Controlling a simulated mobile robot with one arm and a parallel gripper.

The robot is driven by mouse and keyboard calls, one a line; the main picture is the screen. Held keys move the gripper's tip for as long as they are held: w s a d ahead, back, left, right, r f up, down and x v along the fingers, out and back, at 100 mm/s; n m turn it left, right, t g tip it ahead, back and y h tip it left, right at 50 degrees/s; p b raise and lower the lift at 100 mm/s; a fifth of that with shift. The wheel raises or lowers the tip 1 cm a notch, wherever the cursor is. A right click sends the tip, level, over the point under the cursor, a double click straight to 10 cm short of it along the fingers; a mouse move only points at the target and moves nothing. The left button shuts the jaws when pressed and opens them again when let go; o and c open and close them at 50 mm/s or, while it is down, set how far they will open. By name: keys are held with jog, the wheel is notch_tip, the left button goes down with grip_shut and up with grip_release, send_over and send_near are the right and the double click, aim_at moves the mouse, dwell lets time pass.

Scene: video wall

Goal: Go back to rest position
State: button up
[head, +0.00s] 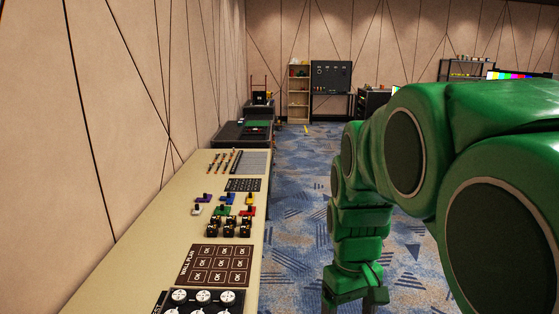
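My green arm fills the right side of the head view and bends down at its end. My gripper (356,300) is at the bottom of the view, over the carpet and to the right of the long table. Two dark fingers show at its lower end, cut by the frame's bottom edge. I cannot tell whether they are apart or closed, and no held thing shows.
A long beige table (150,225) runs along the left wall. Blue carpet (300,200) is clear. A shelf (299,92) and pegboard (331,77) stand behind.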

jog(key=s+d+f+m, duration=0.2)
jog(key=s+m, duration=0.2)
jog(key=s, duration=1.3)
jog(key=shift+s, duration=0.25)
